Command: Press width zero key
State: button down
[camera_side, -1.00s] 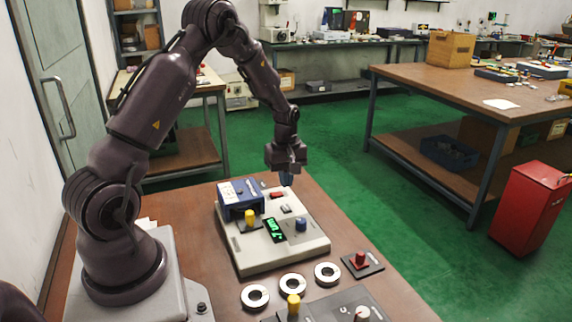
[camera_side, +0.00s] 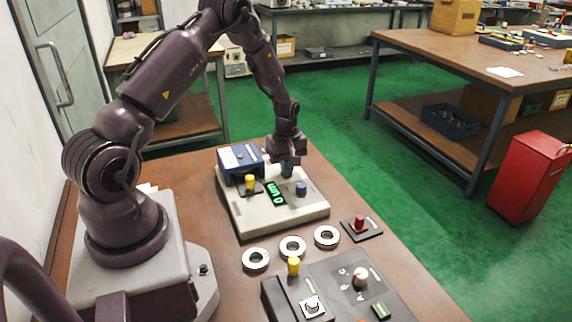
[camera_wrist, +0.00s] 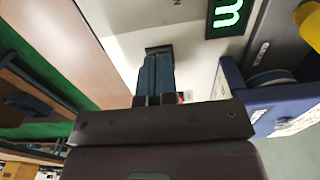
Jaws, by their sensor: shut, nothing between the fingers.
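The grey measuring device (camera_side: 247,217) stands on the brown table, with a blue block (camera_side: 240,163) on its far left. Its green display (camera_side: 275,194) seems to read zero mm; part of it shows in the wrist view (camera_wrist: 229,13). My gripper (camera_side: 287,173) is shut and empty, pointing down at the device's far right part. In the wrist view the closed blue fingertips (camera_wrist: 158,54) are at a small dark-framed spot on the panel, apparently on a key. The fingers hide the key's face. A bit of red (camera_wrist: 187,95) shows beside the fingers.
A yellow knob (camera_side: 250,183) and a blue knob (camera_side: 301,188) stand up from the device. Three metal rings (camera_side: 258,269) lie in front of it. A red knob on a dark plate (camera_side: 361,224) is at right, and a dark control panel (camera_side: 330,270) is nearer.

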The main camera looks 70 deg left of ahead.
aim_at(281, 182)
jog(key=shift+s+d+f, duration=0.15)
jog(key=shift+f, duration=0.5)
notch_tip(281, 182, up, 15)
jog(key=shift+w+a, duration=0.2)
jog(key=shift+w, duration=0.05)
dwell(0.4)
jog(key=s+d+r+m+t, duration=0.2)
jog(key=s+d+r+m, duration=0.6)
jog(key=d, duration=0.4)
jog(key=s+d+r+m+t, duration=0.3)
jog(key=s+d+r+m, duration=0.6)
jog(key=d, duration=0.3)
jog(key=shift+r+m+t, duration=0.3)
jog(key=shift+r+m, duration=0.2)
jog(key=shift+r, duration=0.1)
